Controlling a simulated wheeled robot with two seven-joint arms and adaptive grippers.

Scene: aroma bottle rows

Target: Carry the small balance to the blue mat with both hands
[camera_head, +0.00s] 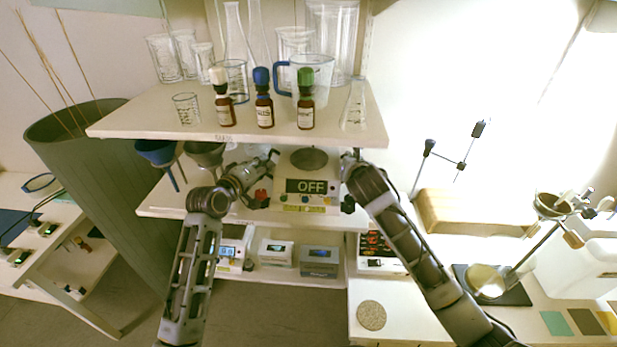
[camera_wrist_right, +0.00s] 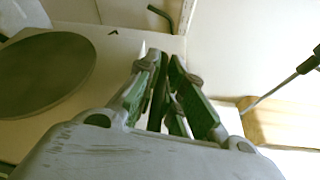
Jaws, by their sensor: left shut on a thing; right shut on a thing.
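The small balance (camera_head: 306,200), pale with a round grey pan (camera_head: 309,159) and a display reading OFF, is level at the middle shelf, between my grippers. I cannot tell if it touches the shelf. My left gripper (camera_head: 272,162) is shut on its left side. My right gripper (camera_head: 348,160) is shut on its right side; the upper shelf partly hides both fingertips. In the right wrist view the green-padded fingers (camera_wrist_right: 165,78) are close together at the balance's edge, beside the pan (camera_wrist_right: 45,75). A dark blue mat (camera_head: 14,226) lies at the far left.
The upper shelf (camera_head: 150,120) above carries three dropper bottles (camera_head: 264,103) and glassware. Funnels (camera_head: 157,153) hang left of my left gripper. Several small devices (camera_head: 318,260) stand on the lower shelf. A tall grey bin (camera_head: 105,180) stands between the shelves and the left table. A wooden block (camera_head: 470,212) is right.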

